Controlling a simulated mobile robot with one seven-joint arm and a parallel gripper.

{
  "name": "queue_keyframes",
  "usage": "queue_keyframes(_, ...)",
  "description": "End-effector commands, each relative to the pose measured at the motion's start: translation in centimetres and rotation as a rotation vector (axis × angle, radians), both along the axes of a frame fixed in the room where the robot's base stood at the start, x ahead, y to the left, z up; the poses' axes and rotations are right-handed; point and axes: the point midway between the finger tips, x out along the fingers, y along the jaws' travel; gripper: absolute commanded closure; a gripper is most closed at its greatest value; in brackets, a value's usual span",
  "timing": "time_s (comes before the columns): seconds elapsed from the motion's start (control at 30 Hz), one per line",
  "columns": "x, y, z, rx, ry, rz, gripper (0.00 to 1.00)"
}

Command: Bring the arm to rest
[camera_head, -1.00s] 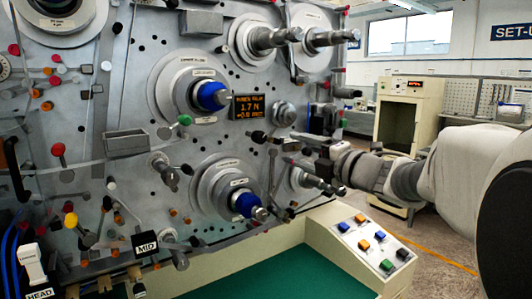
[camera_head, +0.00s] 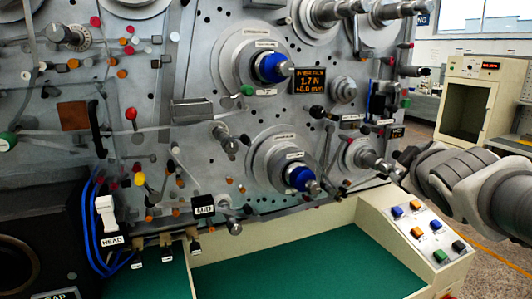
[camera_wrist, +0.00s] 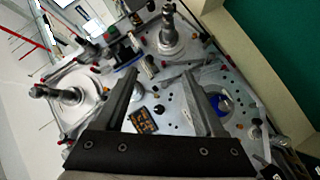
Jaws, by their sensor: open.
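My arm (camera_head: 455,180) reaches in from the right in the head view, at the right edge of the machine panel. My gripper (camera_head: 398,160) is in front of the lower right spindle there; its fingers are hard to make out in that view. In the wrist view my gripper (camera_wrist: 159,75) has its two dark fingers spread wide. I see nothing held between them. The grey panel with spindles and a small orange-lettered display (camera_wrist: 143,120) lies beyond the fingers.
The panel carries metal spindles, two with blue hubs (camera_head: 272,68) (camera_head: 300,178), and several coloured knobs. A sloped button box (camera_head: 425,228) stands below my arm. A dark box (camera_head: 383,103) sits at the panel's right. The green surface (camera_head: 310,270) is clear.

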Motion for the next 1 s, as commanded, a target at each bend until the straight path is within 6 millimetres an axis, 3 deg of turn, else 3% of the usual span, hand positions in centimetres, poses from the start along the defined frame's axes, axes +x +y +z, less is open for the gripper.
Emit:
queue_keyframes(0.3,-11.3,6.7,-10.1,0.589,0.331,-0.271,0.29)
queue_keyframes(0.5,-17.2,10.9,-14.1,0.798,0.524,-0.373,0.29)
queue_keyframes(0.7,-19.5,12.4,-15.4,0.865,0.603,-0.412,0.29)
queue_keyframes(1.0,-19.6,12.5,-15.5,0.868,0.606,-0.414,0.29)
